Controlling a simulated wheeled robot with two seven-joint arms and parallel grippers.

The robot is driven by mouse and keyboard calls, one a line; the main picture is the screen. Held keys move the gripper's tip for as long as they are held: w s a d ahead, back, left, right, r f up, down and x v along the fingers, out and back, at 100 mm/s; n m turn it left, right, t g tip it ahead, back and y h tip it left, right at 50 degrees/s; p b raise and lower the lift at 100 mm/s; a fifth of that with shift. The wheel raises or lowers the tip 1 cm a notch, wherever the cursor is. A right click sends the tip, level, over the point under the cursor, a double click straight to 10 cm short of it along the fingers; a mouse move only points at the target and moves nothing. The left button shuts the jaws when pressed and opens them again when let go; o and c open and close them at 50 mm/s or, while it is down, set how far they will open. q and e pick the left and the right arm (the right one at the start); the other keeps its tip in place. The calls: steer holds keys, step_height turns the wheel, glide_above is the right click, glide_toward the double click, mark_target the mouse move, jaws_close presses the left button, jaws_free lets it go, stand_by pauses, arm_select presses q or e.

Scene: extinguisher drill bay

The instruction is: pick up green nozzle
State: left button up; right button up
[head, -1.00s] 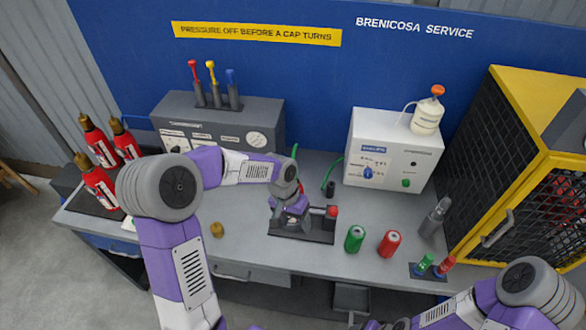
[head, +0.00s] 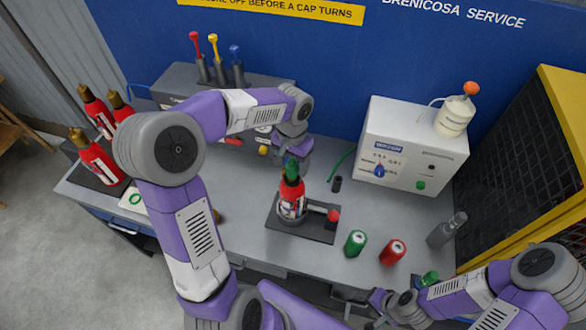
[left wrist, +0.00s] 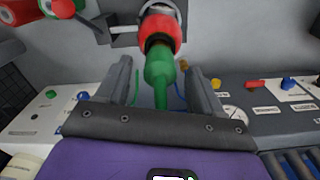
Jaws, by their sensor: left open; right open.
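The green nozzle (head: 291,168) stands upright on top of a red extinguisher (head: 291,194), which sits in a dark clamp stand (head: 318,230) on the bench. In the left wrist view, the nozzle (left wrist: 159,75) lies between the two fingers of my left gripper (left wrist: 160,88), with the red extinguisher top (left wrist: 165,28) beyond it. The fingers are open, one on each side, with gaps. In the head view, my left gripper (head: 293,158) is at the nozzle, partly hidden by its own wrist. My right gripper (head: 378,300) is open at the bench's front edge, away from the nozzle.
A grey bottle (head: 446,231) is farther right. A white box (head: 412,145) and a grey console (head: 172,88) stand behind. Several extinguishers (head: 98,158) stand at left.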

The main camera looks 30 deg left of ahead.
mark_target(292, 176)
arm_select(q)
steer(key=shift+s+f, duration=0.1)
steer(key=shift+f, duration=1.25)
steer(key=c, duration=1.2)
steer(key=shift+r, duration=0.1)
